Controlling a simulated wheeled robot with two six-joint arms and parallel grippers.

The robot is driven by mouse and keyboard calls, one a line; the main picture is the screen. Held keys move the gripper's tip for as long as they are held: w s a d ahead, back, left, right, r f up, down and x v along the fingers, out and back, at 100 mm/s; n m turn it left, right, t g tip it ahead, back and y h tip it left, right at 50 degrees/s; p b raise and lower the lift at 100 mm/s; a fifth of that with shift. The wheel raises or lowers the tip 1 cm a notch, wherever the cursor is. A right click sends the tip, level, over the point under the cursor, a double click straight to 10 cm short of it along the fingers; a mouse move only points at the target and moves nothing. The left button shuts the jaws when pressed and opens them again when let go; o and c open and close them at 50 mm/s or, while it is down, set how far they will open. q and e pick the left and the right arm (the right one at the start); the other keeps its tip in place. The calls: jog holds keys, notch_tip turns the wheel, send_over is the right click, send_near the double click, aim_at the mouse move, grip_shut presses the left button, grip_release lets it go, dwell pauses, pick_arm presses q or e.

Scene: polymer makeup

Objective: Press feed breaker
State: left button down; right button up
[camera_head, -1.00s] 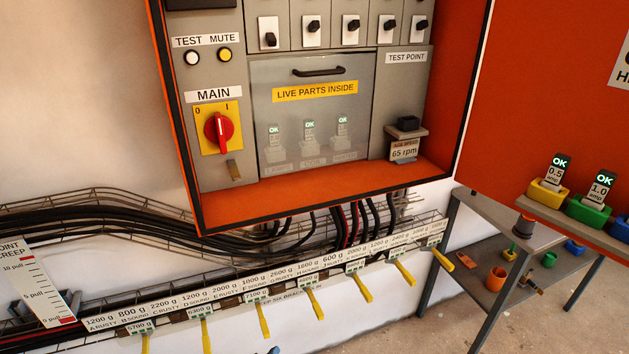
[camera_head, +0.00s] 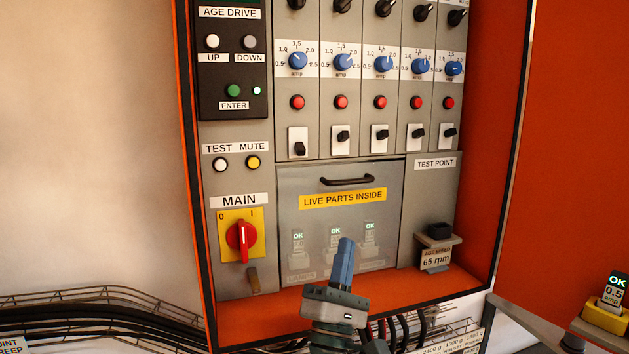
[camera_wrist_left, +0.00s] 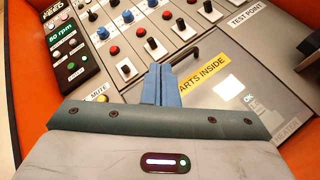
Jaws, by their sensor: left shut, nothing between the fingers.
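The orange electrical cabinet has a row of red push buttons (camera_head: 340,102) under blue dials, with black toggle switches (camera_head: 342,136) on white plates below them. I cannot read which of these is the feed breaker. My left gripper (camera_head: 346,243) has blue fingers, shut and empty, pointing up in front of the clear lower cover (camera_head: 290,240). In the left wrist view its fingers (camera_wrist_left: 161,78) stand below the toggle row, beside the black handle (camera_wrist_left: 186,56). A panel marked FEED (camera_wrist_left: 57,19) shows 80 rpm there. My right gripper is not in view.
The red MAIN switch (camera_head: 242,236) is left of the cover, with TEST (camera_head: 220,164) and MUTE (camera_head: 253,162) buttons above. A test point shelf (camera_head: 438,240) juts out at right. The open orange door (camera_head: 575,150) bounds the right side. Cables run below the cabinet.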

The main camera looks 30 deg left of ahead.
aim_at(299, 158)
pick_arm(q)
jog(key=a+r+n+g+y, duration=0.2)
jog(key=n+g+y, duration=0.3)
jog(key=n, duration=0.4)
jog(key=w+a+r+n+g+y, duration=0.1)
jog(key=a+r+n+g+y, duration=0.1)
jog(key=a+n+g+y, duration=0.2)
jog(key=n+g+y, duration=0.1)
jog(key=n+y, duration=0.2)
jog(key=n, duration=0.3)
jog(key=shift+r+y, duration=0.3)
jog(key=shift+r, duration=0.1)
jog(key=shift+a, duration=0.1)
jog(key=p+x, duration=0.5)
jog(key=x, duration=0.4)
jog(key=shift+r, duration=0.1)
jog(key=shift+w+a+r, duration=0.25)
jog(key=shift+a, duration=0.05)
jog(key=shift+w+f, duration=0.1)
jog(key=shift+w, duration=0.05)
